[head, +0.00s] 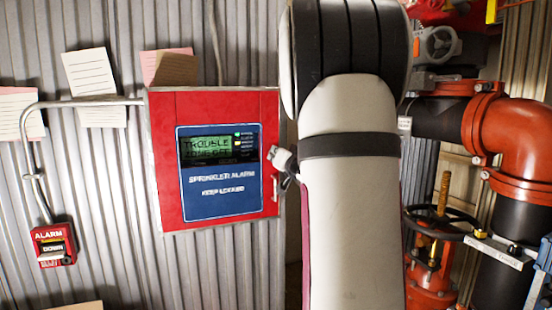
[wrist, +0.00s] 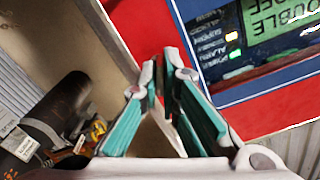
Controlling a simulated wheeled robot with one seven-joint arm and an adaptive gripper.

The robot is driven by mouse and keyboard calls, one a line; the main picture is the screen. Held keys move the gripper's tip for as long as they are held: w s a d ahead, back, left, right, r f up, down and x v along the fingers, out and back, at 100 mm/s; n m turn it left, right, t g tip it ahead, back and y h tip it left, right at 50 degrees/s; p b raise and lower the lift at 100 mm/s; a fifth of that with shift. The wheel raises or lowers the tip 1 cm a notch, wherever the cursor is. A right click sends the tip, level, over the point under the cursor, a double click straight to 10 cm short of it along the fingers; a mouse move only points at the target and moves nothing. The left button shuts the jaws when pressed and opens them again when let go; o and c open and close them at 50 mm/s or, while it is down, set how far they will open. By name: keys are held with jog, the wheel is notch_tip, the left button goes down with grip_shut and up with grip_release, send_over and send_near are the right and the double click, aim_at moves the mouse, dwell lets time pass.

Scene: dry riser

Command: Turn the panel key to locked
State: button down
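The red sprinkler alarm panel (head: 165,160) hangs on the corrugated wall in the head view, with a blue face, a green display reading TROUBLE and the words KEEP LOCKED. A small pale fitting (head: 275,187) sits on its right edge; I cannot tell whether it is the key. My gripper (head: 279,157) is at the panel's right edge, partly hidden by my arm. In the wrist view, the teal fingers of my gripper (wrist: 160,75) converge to a narrow gap beside the panel (wrist: 165,25). No key is clearly visible between them, and contact is unclear.
Right of my arm are red and black pipes (head: 520,135) and a black handwheel (head: 440,222). A red alarm pull box (head: 53,246) with conduit is at lower left. Paper notes (head: 90,72) are on the wall. Bare wall lies below the panel.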

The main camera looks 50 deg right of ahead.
jog(key=n+b, duration=0.1)
jog(key=n, duration=0.3)
jog(key=shift+f+n+b, duration=0.1)
jog(key=shift+n+b, duration=0.3)
dwell(0.4)
jog(key=c, duration=1.8)
grip_release()
jog(key=v, duration=1.2)
